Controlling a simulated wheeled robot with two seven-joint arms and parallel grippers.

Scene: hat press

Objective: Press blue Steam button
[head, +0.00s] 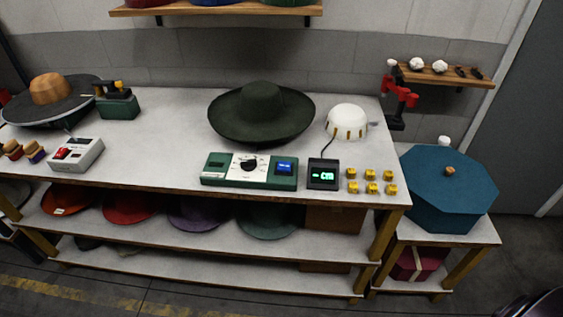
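A green control box (222,179) with a white dial panel (248,168) lies near the front edge of the white worktable. A dark green wide-brimmed hat (262,107) stands just behind the box. Nothing covers the blue button. Neither of my grippers can be made out in the head view.
Right of the box are a small black display (323,174) with green characters and several yellow cubes (370,175). A white dome (346,120) stands behind them. A grey box with a red switch (76,155) is at the left. A blue octagonal box (447,190) is at the right.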

